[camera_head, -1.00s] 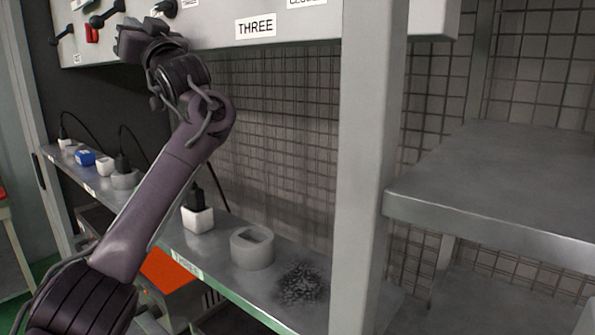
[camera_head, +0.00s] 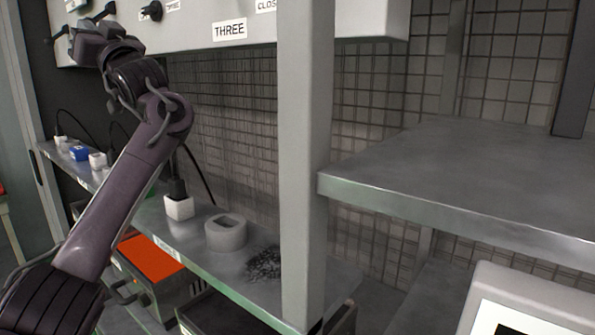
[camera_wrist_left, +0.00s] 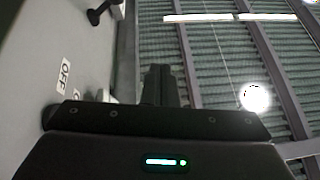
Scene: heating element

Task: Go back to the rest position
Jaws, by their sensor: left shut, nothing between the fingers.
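My left arm comes in from the left in the head view and is raised in front of the shelf. My left gripper (camera_head: 88,38) is at its upper end, beside the grey panel (camera_head: 195,28) with switches and labels. In the left wrist view the left gripper's fingers (camera_wrist_left: 160,86) are together with nothing between them. The panel with an "OFF" label also shows there at the left, beside the gripper. My right gripper is not in view.
A narrow metal shelf (camera_head: 200,258) holds white and blue blocks, a grey ring-shaped holder (camera_head: 226,232) and a dark wiry clump (camera_head: 264,264). A grey post (camera_head: 305,150) stands to the right of the arm, then a wide empty metal shelf (camera_head: 450,175). A white-framed screen (camera_head: 520,300) is at lower right.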

